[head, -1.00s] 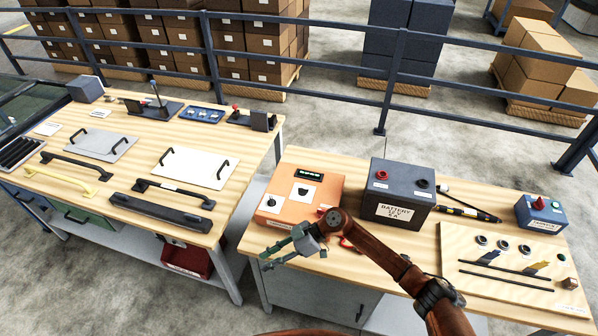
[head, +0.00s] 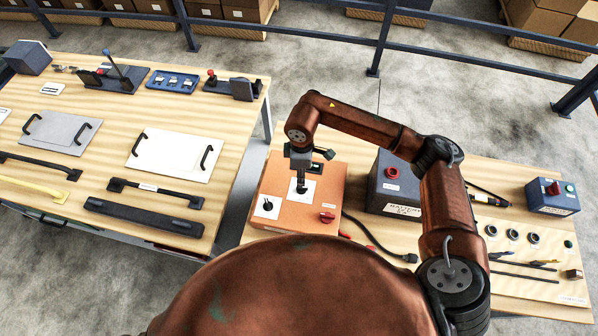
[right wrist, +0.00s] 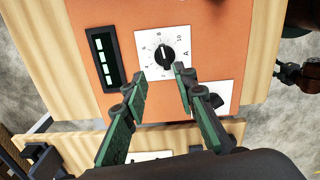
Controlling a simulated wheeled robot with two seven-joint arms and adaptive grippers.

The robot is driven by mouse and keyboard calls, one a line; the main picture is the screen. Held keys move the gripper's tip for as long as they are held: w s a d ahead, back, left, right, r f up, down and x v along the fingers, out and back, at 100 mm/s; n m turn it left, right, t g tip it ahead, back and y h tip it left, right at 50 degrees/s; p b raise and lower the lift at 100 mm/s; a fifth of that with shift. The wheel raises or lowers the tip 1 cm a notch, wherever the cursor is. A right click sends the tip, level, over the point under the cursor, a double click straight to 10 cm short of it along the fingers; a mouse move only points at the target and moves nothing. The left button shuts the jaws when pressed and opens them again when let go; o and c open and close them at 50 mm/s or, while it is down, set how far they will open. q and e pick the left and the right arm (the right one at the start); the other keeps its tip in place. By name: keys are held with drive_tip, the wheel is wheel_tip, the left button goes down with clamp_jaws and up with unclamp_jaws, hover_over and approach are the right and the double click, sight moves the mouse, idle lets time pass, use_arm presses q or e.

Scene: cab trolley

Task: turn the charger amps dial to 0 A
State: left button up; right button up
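The orange charger (head: 330,178) lies on the right-hand table. Its amps dial (right wrist: 165,55) is a black knob on a white numbered plate marked A; its white line appears to point up near the 8. In the head view my gripper mostly hides this dial, and its white plate (head: 310,186) shows around the fingers. My right gripper (right wrist: 161,78) points down over the charger, open and empty. Its fingertips are apart, just below the knob in the right wrist view; contact cannot be told.
A smaller black knob (head: 267,205) and a red knob (head: 327,217) are on the charger's front part. A dark battery (head: 385,188) stands to its right, with a cable between. The left table (head: 225,130) holds panels and handles.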

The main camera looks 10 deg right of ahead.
sight(302, 188)
drive_tip(key=s+f, duration=0.2)
drive_tip(key=f, duration=0.1)
drive_tip(key=shift+f+p, duration=0.2)
drive_tip(key=shift+p, duration=0.15)
drive_tip(key=f, duration=0.1)
drive_tip(key=w+f, duration=0.1)
drive_tip(key=shift+w+f, duration=0.2)
drive_tip(key=shift+f, duration=0.1)
drive_tip(key=shift+s+f, duration=0.25)
drive_tip(key=shift+f, duration=0.05)
drive_tip(key=shift+w+f, duration=0.1)
drive_tip(key=shift+w, duration=0.1)
drive_tip(key=shift+c, duration=1)
drive_tip(key=shift+s, duration=0.1)
clamp_jaws()
use_arm(q)
drive_tip(key=shift+s+a+r, duration=0.1)
drive_tip(key=shift+s+r, duration=0.15)
drive_tip(key=shift+s, duration=0.35)
drive_tip(key=shift+s+r, duration=0.2)
drive_tip(key=shift+s, duration=0.4)
drive_tip(key=shift+w, duration=0.15)
